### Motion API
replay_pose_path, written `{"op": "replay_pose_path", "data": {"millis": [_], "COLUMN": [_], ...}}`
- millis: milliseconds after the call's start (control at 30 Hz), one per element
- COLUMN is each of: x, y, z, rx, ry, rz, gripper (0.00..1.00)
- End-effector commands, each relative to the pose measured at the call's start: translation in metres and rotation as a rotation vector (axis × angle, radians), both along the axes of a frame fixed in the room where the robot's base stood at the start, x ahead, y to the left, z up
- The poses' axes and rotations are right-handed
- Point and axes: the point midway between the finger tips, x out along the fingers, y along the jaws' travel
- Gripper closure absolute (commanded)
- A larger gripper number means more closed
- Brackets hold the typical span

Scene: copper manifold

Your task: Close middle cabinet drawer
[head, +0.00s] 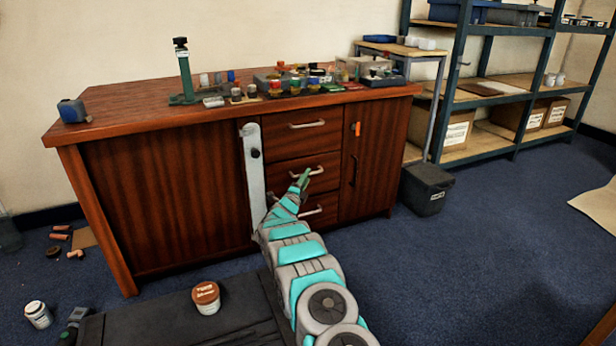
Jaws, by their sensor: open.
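The wooden cabinet (165,190) has a column of three drawers right of its middle. The middle drawer (282,168) has a pale bar handle (316,171). From this angle I cannot tell clearly how far its front stands out from the cabinet face. My gripper (304,177) is in front of the middle drawer, close to the left part of its handle. It is open and small in view; I cannot tell if it touches the handle. My arm hides part of the lower drawer (328,208).
Bottles, jars and a green stand (186,80) crowd the cabinet top. A pale upright bar (253,180) stands left of the drawers. A dark bin (425,188) sits on the floor at right, near shelving (480,100). Blue carpet is clear in front at right.

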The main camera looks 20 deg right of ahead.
Motion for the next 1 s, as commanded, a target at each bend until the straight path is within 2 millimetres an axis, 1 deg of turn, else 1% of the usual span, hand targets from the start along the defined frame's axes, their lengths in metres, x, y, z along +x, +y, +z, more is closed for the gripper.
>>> {"op": "replay_pose_path", "data": {"millis": [200,400,600,1000], "x": [-0.017,-0.027,-0.03,-0.03], "y": [0.018,0.028,0.03,0.03], "z": [-0.004,-0.006,-0.007,-0.007], "rx": [-0.001,0.0,0.0,0.0], "ry": [0.003,0.002,0.002,0.001], "rz": [0.002,0.003,0.002,0.002], "gripper": [0.55,0.55,0.55,0.55]}}
